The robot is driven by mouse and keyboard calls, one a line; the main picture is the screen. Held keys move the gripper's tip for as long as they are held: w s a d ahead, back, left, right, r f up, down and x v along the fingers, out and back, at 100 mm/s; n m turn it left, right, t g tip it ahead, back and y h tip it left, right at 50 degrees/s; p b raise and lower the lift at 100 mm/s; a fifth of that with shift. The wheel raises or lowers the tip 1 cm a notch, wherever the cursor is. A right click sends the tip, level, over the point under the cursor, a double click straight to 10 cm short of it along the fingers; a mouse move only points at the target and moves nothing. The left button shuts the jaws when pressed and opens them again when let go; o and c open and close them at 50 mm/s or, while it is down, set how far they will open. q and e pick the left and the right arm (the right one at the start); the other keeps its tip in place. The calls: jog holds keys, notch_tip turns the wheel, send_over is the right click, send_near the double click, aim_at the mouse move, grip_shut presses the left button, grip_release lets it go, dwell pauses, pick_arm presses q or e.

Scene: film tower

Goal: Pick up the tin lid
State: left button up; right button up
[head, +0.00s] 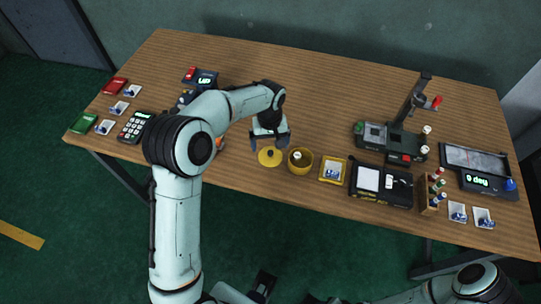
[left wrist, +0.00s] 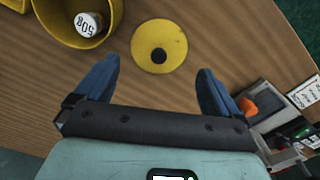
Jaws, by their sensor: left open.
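The tin lid (head: 266,160) is a flat yellow disc with a dark round knob, lying on the wooden table near its front edge. It also shows in the left wrist view (left wrist: 174,35), just beyond the fingertips. My left gripper (head: 270,141) is open and empty, with its two blue fingers apart, above and just behind the lid in the head view. In the left wrist view its fingers (left wrist: 160,68) point toward the lid, one on each side, without visible contact.
The open yellow tin (head: 309,168) stands right of the lid and holds a white-topped piece marked 50g (left wrist: 88,24). Further right are a yellow tray (head: 344,169) and a black scale-like box (head: 380,199). A calculator (head: 133,127) lies at left. The back middle of the table is clear.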

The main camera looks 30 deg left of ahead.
aim_at(270, 153)
pick_arm(q)
notch_tip(270, 153, down, 5)
jog(key=shift+d, duration=0.1)
jog(key=shift+s, duration=0.1)
jog(key=c, duration=1.8)
jog(key=shift+f, duration=0.1)
